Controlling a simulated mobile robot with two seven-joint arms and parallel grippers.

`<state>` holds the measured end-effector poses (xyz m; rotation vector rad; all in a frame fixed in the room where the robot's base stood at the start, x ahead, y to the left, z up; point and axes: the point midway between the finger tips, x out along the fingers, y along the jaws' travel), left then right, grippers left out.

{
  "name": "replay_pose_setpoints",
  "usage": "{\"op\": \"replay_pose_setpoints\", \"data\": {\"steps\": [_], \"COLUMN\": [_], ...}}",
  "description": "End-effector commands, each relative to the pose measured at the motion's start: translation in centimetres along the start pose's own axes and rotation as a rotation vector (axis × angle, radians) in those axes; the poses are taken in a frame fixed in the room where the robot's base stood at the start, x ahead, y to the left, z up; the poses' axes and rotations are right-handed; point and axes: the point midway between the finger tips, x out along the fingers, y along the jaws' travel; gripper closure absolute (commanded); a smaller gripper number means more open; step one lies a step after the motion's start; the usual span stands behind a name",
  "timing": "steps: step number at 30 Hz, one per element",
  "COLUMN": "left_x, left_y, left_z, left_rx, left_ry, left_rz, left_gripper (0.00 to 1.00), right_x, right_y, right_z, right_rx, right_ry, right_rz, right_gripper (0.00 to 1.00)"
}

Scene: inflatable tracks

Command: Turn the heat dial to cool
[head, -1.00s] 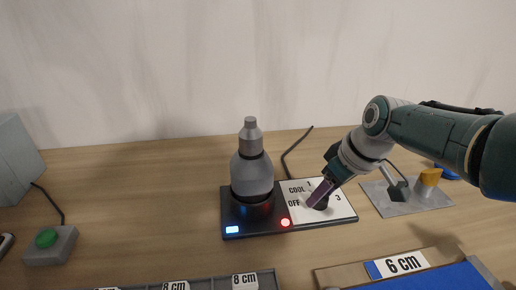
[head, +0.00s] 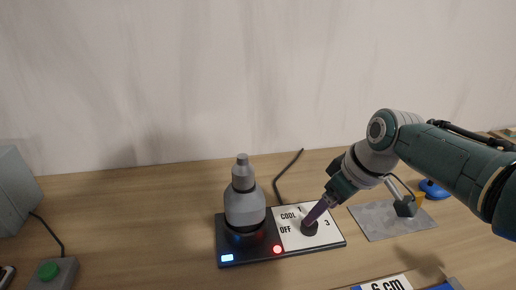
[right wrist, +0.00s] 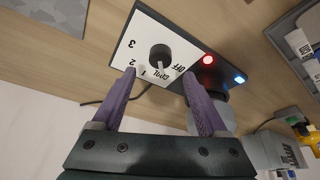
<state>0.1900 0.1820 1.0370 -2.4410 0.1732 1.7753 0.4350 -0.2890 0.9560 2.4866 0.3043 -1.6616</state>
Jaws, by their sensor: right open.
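The heat dial (head: 310,228) is a black round knob on a white panel (head: 327,235) marked COOL, OFF and numbers. In the right wrist view the dial (right wrist: 160,57) sits near the COOL and OFF labels; I cannot tell exactly where it points. My right gripper (right wrist: 158,72) is open, its two purple fingers spread to either side of the dial in that view, with nothing between them. In the head view the right gripper (head: 307,221) reaches down at the dial, partly covering it; contact cannot be told. My left gripper is not in view.
A grey bottle-shaped nozzle (head: 244,205) stands on the black base left of the panel, beside a red light (head: 277,249) and a blue light (head: 227,258). A grey plate (head: 375,222) lies to the right. A green button box (head: 52,272) is at far left.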

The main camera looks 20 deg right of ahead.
Motion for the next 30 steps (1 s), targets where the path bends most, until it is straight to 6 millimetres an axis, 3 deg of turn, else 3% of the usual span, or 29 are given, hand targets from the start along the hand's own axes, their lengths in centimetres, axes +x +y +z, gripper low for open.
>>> {"op": "replay_pose_setpoints", "data": {"steps": [3,9,26,30], "left_x": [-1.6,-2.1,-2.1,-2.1], "left_y": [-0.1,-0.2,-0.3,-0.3], "left_z": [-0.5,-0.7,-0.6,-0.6], "left_rx": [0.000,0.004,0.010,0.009], "left_ry": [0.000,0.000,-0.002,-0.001], "left_rz": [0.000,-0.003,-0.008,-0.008], "left_gripper": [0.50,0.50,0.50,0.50], "right_x": [-2.3,-3.8,-4.0,-4.1], "right_y": [0.0,0.0,-0.1,-1.0], "right_z": [-0.1,0.0,0.1,1.5], "right_rx": [-0.002,-0.001,-0.001,-0.017], "right_ry": [0.000,0.000,-0.001,-0.021], "right_rz": [0.002,0.000,0.000,0.012], "right_gripper": [0.24,0.24,0.24,0.24]}}
